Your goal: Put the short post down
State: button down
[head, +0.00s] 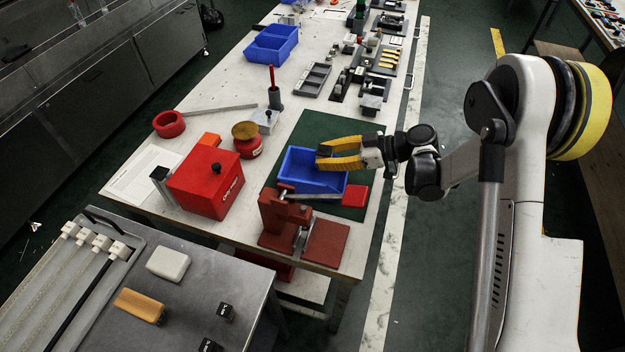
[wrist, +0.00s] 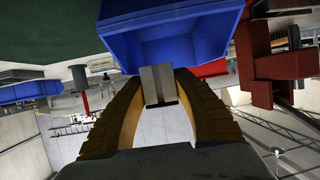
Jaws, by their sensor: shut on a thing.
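My gripper (head: 323,157) has yellow fingers and reaches in from the right, over the blue bin (head: 300,185) on the green mat. In the wrist view its fingers (wrist: 159,85) are shut on the short post (wrist: 157,81), a small grey block with a dark slot at its lower end. The blue bin (wrist: 175,22) shows just beyond the post in that view. I cannot tell whether the post touches the bin. In the head view I cannot make out the post at the fingertips.
A red clamp fixture (head: 283,215) stands in front of the bin. The green mat (head: 318,125) is bare behind the bin. Grey trays and small parts line the table farther back.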

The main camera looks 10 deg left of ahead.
aim_at(312, 175)
jog(key=s+a+f, duration=0.1)
jog(key=s+a+f+b, duration=0.1)
jog(key=a, duration=0.1)
jog(key=shift+f, duration=0.15)
notch_tip(312, 175, down, 4)
jog(key=shift+f+b, duration=0.1)
jog(key=shift+b, duration=1)
jog(key=shift+s, duration=0.1)
jog(key=c, duration=1.1)
grip_release()
jog(key=shift+o, duration=0.2)
